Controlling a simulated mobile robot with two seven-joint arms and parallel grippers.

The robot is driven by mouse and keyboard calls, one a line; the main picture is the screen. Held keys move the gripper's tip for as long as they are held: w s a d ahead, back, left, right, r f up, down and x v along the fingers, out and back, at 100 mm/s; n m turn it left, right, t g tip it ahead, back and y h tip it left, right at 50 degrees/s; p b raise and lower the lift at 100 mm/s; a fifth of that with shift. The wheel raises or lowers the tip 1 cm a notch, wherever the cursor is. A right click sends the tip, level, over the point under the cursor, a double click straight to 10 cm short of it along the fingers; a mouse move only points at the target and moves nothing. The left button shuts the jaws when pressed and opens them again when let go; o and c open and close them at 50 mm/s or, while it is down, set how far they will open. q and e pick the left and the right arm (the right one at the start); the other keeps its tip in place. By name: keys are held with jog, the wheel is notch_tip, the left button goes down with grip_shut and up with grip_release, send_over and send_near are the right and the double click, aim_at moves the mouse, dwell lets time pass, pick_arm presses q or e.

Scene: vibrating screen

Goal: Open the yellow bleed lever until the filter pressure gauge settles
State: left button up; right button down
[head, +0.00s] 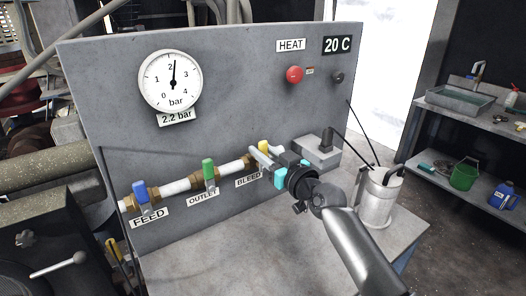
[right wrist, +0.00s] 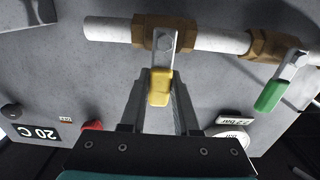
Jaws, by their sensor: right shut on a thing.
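The yellow bleed lever (head: 264,147) sits on the pipe at the right, above the BLEED label; it also shows in the right wrist view (right wrist: 160,88), square across the pipe. My right gripper (head: 262,155) is shut on it, with a finger on each side of the yellow grip in the wrist view (right wrist: 160,95). In the head view the fingers partly cover the lever. The round pressure gauge (head: 170,80) has its needle just right of the 2, and the plate below (head: 177,118) reads 2.2 bar. My left gripper is not in view.
A blue lever (head: 142,191) at FEED and a green lever (head: 208,170) at OUTLET are on the same pipe. A red button (head: 295,74) is on the panel. A grey box (head: 317,152) and a metal can (head: 378,198) stand on the bench at right.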

jog(key=shift+a+n, duration=0.1)
jog(key=shift+n, duration=0.2)
jog(key=shift+s+a+f+n+p, duration=0.15)
jog(key=shift+s+a+n, duration=0.15)
jog(key=shift+n, duration=0.75)
jog(key=shift+s+a+f+n+p, duration=0.2)
jog(key=shift+a+n, duration=0.15)
jog(key=shift+n, duration=0.75)
jog(key=shift+s+a+f+n+p, duration=0.1)
jog(key=shift+s+a+n, duration=0.2)
jog(key=shift+n, duration=0.75)
jog(key=shift+a, duration=0.1)
jog(key=c, duration=0.6)
grip_release()
jog(key=shift+c, duration=0.2)
jog(key=p+v, duration=0.1)
jog(key=v, duration=1.4)
jog(key=shift+p, duration=0.3)
